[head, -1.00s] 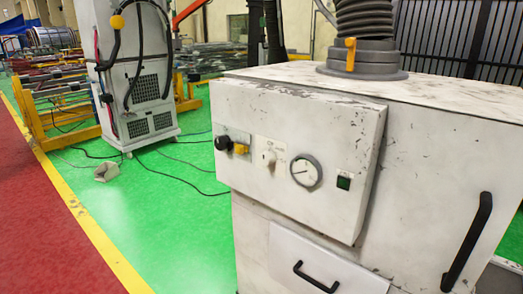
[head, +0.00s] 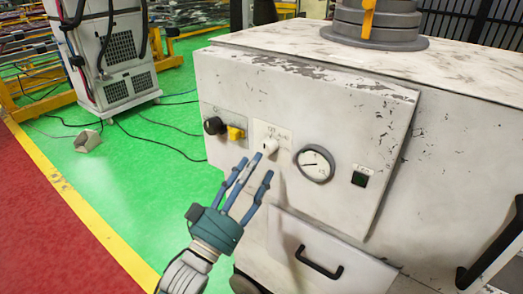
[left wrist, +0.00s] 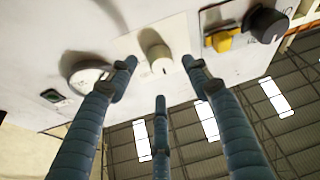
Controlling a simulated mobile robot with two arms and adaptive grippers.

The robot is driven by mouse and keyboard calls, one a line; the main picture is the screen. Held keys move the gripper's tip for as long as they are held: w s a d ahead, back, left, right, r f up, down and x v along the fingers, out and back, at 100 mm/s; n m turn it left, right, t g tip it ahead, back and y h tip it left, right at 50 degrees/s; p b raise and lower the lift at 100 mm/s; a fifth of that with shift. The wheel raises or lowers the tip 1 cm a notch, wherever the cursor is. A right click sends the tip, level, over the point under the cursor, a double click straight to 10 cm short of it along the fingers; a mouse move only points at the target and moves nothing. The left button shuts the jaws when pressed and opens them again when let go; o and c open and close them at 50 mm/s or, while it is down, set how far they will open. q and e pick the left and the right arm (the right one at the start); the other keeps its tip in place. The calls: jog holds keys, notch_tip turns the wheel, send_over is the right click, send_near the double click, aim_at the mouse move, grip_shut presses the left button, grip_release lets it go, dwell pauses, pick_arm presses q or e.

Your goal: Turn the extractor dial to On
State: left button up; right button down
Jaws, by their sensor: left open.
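The extractor dial (head: 270,147) is a small pale knob on a white label plate on the front panel of the white extractor cabinet (head: 230,90). Its lettering is too small to read. My left gripper (head: 257,166) reaches up from below with three blue fingers spread, their tips just in front of and below the dial. In the left wrist view the dial (left wrist: 158,57) sits between the two upper fingertips of my left gripper (left wrist: 159,74), and the third finger is below it. Contact with the dial cannot be made out. My right gripper is not in view.
On the panel, a black knob (head: 214,125) and a yellow switch (head: 236,133) sit left of the dial. A round gauge (head: 315,164) and a green switch (head: 359,178) sit right. A black handle (head: 319,264) juts out below.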

aim_at(265, 152)
pick_arm(q)
jog(key=p+x, duration=0.1)
jog(key=x, duration=0.2)
jog(key=shift+w+d+r, duration=0.1)
jog(key=shift+w, duration=0.25)
jog(key=shift+w+d, duration=0.1)
jog(key=shift+d, duration=0.05)
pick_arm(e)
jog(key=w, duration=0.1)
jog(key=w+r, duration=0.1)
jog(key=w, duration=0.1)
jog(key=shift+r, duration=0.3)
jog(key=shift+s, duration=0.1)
pick_arm(q)
jog(key=shift+c, duration=1.1)
jog(key=c, duration=0.9)
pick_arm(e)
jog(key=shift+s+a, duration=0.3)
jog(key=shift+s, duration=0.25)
